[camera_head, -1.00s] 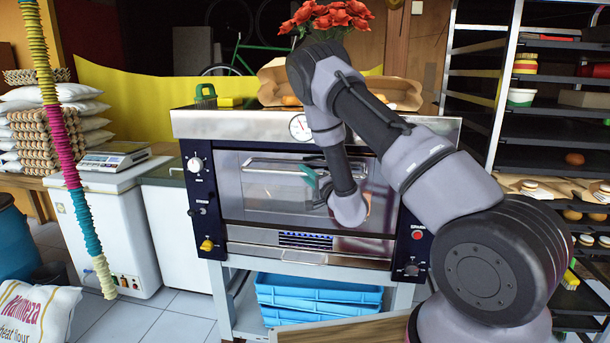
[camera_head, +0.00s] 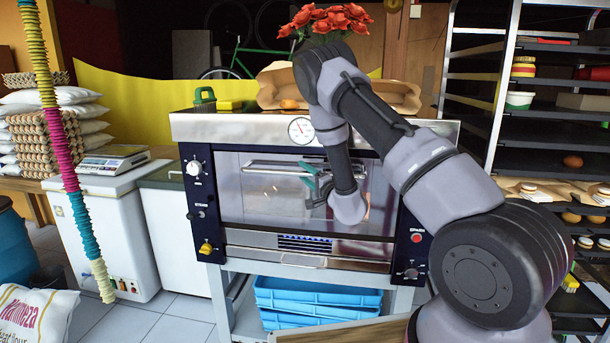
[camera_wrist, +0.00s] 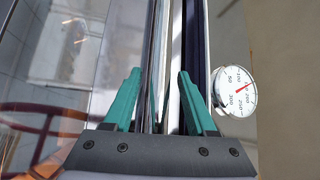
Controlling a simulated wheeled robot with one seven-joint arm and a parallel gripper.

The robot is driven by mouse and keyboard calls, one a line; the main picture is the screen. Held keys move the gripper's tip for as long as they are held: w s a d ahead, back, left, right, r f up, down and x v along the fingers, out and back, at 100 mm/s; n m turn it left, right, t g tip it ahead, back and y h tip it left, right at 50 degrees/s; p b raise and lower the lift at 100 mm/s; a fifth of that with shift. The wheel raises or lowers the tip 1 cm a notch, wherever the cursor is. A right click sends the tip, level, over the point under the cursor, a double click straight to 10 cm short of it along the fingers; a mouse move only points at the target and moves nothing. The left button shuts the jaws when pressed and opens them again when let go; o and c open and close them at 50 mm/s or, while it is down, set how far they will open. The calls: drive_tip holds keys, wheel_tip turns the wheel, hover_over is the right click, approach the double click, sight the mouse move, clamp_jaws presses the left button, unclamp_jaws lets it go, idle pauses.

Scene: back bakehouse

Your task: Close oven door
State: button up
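The oven (camera_head: 330,125) stands ahead of me. Its glass door (camera_head: 262,205) is upright in the oven front, shut or almost shut; I cannot tell whether a thin gap is left at the top. The metal door handle (camera_head: 270,165) runs across the upper door and shows as a long bar (camera_wrist: 152,40) in the wrist view. My gripper (camera_head: 315,182) is at the handle's right part, its green fingers (camera_wrist: 160,75) apart, with the bar between them in view. I cannot tell whether they touch it. My arm hides part of the door's right side.
A round dial (camera_head: 301,129) sits on the oven's top front edge, close beside my right finger in the wrist view. Knobs (camera_head: 207,247) line both side panels. Blue trays (camera_head: 320,300) lie below. A rack (camera_head: 540,130) stands right.

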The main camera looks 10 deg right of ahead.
drive_tip(key=v, duration=1)
drive_tip(key=shift+s+d, duration=0.2)
drive_tip(key=shift+s, duration=0.15)
drive_tip(key=shift+a, duration=0.1)
